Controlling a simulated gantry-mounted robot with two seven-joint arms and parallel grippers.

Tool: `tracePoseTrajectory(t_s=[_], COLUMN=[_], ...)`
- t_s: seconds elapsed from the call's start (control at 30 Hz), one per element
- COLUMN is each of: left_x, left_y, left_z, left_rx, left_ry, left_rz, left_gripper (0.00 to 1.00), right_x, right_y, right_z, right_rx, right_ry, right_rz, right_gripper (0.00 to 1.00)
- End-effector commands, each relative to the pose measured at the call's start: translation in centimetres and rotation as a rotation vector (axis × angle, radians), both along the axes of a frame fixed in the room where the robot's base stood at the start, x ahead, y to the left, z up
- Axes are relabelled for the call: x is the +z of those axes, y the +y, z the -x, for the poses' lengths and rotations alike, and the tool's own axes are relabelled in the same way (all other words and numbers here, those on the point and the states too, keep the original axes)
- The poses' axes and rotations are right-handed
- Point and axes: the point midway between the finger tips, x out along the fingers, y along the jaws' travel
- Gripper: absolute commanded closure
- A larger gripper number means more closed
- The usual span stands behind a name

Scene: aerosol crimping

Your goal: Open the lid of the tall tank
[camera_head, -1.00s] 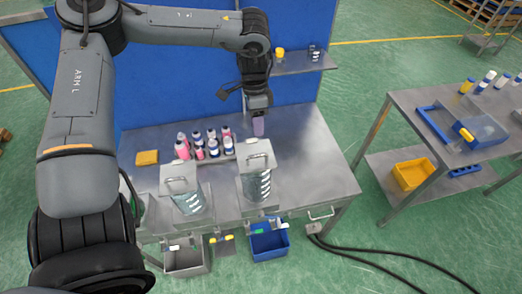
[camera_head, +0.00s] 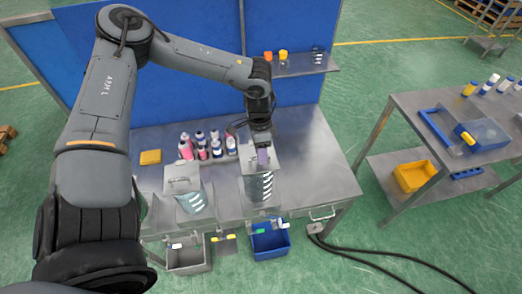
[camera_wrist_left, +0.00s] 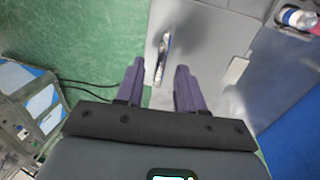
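The tall tank (camera_head: 258,188) is a clear vessel with white marks at the front middle of the steel table. Its flat grey lid (camera_head: 248,163) lies across its top. My left gripper (camera_head: 263,158) points down over this lid in the head view and hides part of it. In the left wrist view, the left gripper's two purple fingers (camera_wrist_left: 158,84) are apart with nothing clamped. A shiny metal bar handle (camera_wrist_left: 163,50) on the lid lies in line with the gap between the fingers, partly beyond their tips. My right gripper is not in view.
A shorter lidded tank (camera_head: 190,202) stands to the left. Several bottles (camera_head: 200,147) and a yellow block (camera_head: 150,157) are behind. A grey bin (camera_head: 188,262) and a blue bin (camera_head: 270,242) hang at the front. The table's right part (camera_head: 318,170) is clear.

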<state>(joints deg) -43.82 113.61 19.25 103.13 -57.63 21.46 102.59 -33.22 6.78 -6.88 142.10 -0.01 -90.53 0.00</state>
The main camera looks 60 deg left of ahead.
Motion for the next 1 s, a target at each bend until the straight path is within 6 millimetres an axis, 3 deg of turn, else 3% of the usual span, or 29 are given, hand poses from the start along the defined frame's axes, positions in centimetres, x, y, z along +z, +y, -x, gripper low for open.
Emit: tracePoseTrajectory(t_s=[0.17, 0.4, 0.77, 1.0], left_x=[0.0, 0.0, 0.1, 0.7], left_y=[0.0, 0.0, 0.0, 1.1], left_z=[0.0, 0.0, 0.0, 0.7], left_rx=[0.0, 0.0, 0.001, 0.022], left_ry=[0.0, 0.0, 0.001, 0.01], left_rz=[0.0, 0.0, 0.002, 0.047], left_gripper=[0.65, 1.0, 1.0, 1.0], right_x=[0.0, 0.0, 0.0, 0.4], right_y=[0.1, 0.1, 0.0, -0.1], right_z=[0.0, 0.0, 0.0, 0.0], right_rx=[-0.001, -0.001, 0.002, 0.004], right_ry=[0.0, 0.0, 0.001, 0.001], right_rz=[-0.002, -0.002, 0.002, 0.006], right_gripper=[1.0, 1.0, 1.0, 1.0])
